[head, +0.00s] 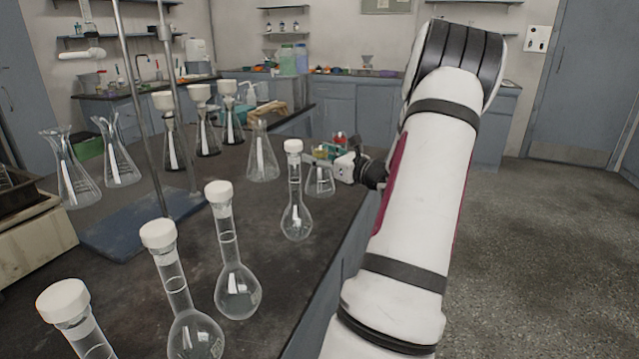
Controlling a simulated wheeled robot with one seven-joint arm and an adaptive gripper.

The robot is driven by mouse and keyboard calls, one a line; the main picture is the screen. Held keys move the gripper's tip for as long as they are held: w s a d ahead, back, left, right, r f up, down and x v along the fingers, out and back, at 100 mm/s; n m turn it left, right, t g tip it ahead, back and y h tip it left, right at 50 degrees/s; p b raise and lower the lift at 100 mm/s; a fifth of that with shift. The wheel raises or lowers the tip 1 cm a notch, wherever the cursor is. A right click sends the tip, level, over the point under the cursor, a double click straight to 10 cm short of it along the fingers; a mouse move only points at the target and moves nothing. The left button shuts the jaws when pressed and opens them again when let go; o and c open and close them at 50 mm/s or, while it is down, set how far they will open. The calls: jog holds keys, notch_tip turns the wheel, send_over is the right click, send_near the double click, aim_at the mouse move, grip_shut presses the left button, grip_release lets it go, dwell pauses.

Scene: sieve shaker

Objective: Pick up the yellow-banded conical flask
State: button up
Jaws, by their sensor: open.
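A small clear conical flask with a yellow band (319,184) stands upright near the right edge of the dark bench in the head view. The yellow shows around its upper part. My gripper (339,167) is right beside the flask's upper part, on its right side, and is open. Its fingers are small and partly hidden here, so I cannot tell whether they touch the flask or reach around it.
Stoppered round-bottomed flasks (237,290) line the bench's near right side, one (296,222) close to the banded flask. A larger clear conical flask (262,165) stands to its left. A metal stand on a blue base (130,228) rises farther left. Open floor lies right.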

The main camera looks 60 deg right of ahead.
grip_shut()
dwell(0.3)
jog(key=shift+r, duration=0.5)
notch_tip(320, 180, up, 3)
jog(key=shift+f+p, duration=0.15)
jog(key=shift+p, duration=0.55)
jog(key=s+d+r+p+v, duration=0.1)
jog(key=d+p+v, duration=0.1)
jog(key=v, duration=1.3)
jog(key=shift+s+d+r+p, duration=0.2)
jog(key=shift+s+d+p, duration=0.05)
jog(key=shift+d+p, duration=0.1)
